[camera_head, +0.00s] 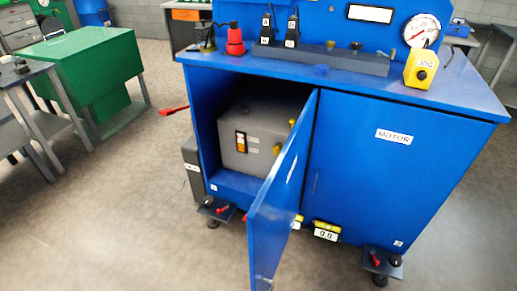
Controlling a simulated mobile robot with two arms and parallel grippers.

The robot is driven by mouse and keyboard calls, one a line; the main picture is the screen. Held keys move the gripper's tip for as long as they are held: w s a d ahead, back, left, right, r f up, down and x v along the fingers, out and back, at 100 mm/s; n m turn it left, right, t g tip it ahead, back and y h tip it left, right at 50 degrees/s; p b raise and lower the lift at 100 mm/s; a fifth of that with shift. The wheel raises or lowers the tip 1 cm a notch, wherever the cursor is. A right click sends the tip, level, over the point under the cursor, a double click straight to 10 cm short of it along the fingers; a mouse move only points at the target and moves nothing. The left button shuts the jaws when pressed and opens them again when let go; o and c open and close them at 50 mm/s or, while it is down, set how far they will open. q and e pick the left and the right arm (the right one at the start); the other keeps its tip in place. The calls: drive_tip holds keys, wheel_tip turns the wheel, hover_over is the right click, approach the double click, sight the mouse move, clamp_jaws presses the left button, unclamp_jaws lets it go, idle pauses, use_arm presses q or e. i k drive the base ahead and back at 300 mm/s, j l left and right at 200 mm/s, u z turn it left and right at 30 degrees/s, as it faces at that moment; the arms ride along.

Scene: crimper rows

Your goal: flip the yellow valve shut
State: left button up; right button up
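A blue crimper cabinet (375,150) stands in the middle with its left door (283,190) swung open toward me. A small yellow fitting (298,221) shows low down beside the open door, next to a yellow part (326,226) above a white "0.0" display. Two yellow knobs, an upper one (292,122) and a lower one (277,150), sit on the grey box (250,140) inside the cabinet. I cannot tell which yellow part is the valve, or its position. The door may hide parts behind it. Neither gripper is in view.
A red lever (173,110) sticks out at left. A green cabinet (95,75) and grey table (25,120) stand left. The floor (130,220) at front left is clear.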

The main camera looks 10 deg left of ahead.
sight(276, 148)
drive_tip(key=i+j, duration=0.15)
drive_tip(key=j, duration=0.25)
drive_tip(key=i+j, duration=0.2)
drive_tip(key=j, duration=0.2)
drive_tip(key=i+j, duration=0.15)
drive_tip(key=j, duration=0.2)
drive_tip(key=i+j, duration=0.15)
drive_tip(key=j, duration=0.25)
drive_tip(key=i+j, duration=0.2)
drive_tip(key=j, duration=0.2)
drive_tip(key=i+j, duration=0.15)
drive_tip(key=j, duration=0.25)
drive_tip(key=z, duration=0.05)
